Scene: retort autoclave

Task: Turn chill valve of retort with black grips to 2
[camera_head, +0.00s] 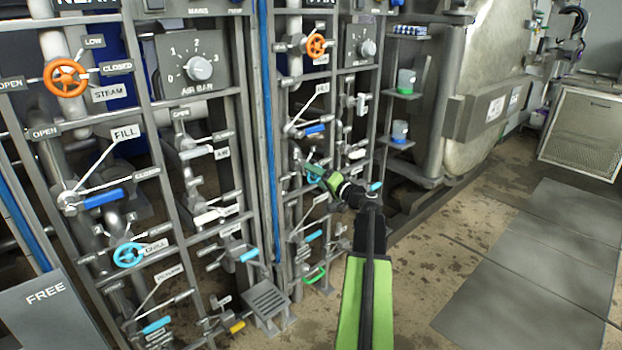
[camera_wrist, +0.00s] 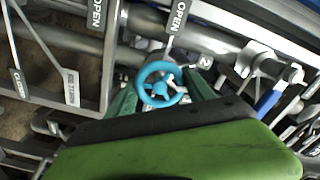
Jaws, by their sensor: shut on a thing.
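A small blue handwheel (camera_wrist: 157,84) shows in the middle of the wrist view, with a green finger of my gripper (camera_wrist: 160,95) on either side of its rim. The gripper is shut on this wheel. In the head view my gripper (camera_head: 322,174) reaches the second, farther valve panel, and the wheel (camera_head: 312,180) is mostly hidden by it. "OPEN" plates (camera_wrist: 180,16) stand above the wheel in the wrist view. Another blue handwheel (camera_head: 128,254), by a "CHILL" label (camera_head: 155,247), is on the nearer panel.
Orange steam wheels (camera_head: 66,77) and (camera_head: 316,46) sit higher on both panels. Blue-handled levers (camera_head: 102,199) and pipes crowd around. A large vessel (camera_head: 490,85) stands behind at right. Floor plates (camera_head: 540,260) on the right are clear.

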